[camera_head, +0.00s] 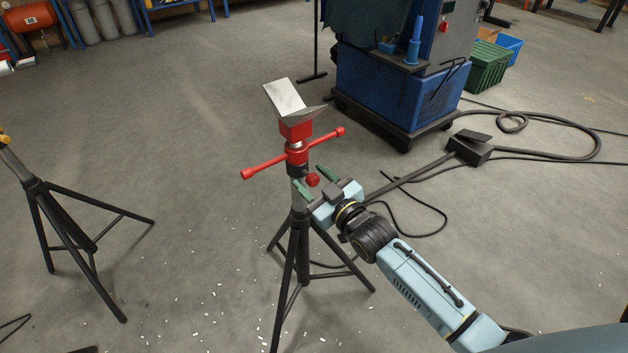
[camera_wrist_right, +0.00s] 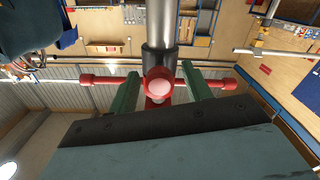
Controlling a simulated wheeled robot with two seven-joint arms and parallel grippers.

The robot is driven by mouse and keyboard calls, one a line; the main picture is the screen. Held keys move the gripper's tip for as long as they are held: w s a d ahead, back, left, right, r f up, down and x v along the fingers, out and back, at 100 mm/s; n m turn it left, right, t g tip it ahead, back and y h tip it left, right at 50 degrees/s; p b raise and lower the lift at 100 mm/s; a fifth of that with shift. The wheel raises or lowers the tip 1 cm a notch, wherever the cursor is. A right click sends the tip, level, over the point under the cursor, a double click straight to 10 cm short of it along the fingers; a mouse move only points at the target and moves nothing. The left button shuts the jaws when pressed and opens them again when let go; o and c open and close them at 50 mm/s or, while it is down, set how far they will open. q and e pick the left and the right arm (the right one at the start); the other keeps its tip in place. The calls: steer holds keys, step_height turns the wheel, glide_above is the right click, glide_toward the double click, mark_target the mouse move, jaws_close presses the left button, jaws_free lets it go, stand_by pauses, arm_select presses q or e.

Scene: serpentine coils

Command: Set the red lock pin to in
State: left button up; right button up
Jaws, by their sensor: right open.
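The red lock pin (camera_head: 313,180) is a round red knob on the side of a tripod stand's post, just below the red cross-handle (camera_head: 262,166). In the right wrist view the lock pin (camera_wrist_right: 159,87) faces the camera, with a pale round end. My right gripper (camera_head: 309,175) is open, its green fingers on either side of the pin. In the wrist view the right gripper (camera_wrist_right: 160,70) shows gaps between both fingers and the pin. How deep the pin sits in the post cannot be told. My left gripper is not in view.
The stand (camera_head: 298,250) has black tripod legs and a V-shaped metal head (camera_head: 287,96). Another tripod stand (camera_head: 60,225) is at the left. A blue machine (camera_head: 385,95) stands behind, with hoses and a pedal (camera_head: 469,149) on the floor. Floor between the stands is mostly clear.

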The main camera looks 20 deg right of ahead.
steer(key=shift+s, duration=0.1)
steer(key=shift+s+d, duration=0.1)
steer(key=shift+s, duration=0.15)
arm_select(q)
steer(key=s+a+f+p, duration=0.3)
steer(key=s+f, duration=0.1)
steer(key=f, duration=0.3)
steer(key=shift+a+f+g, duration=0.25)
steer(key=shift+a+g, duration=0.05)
arm_select(e)
steer(key=v, duration=1.2)
steer(key=shift+s, duration=0.3)
steer(key=shift+d, duration=0.1)
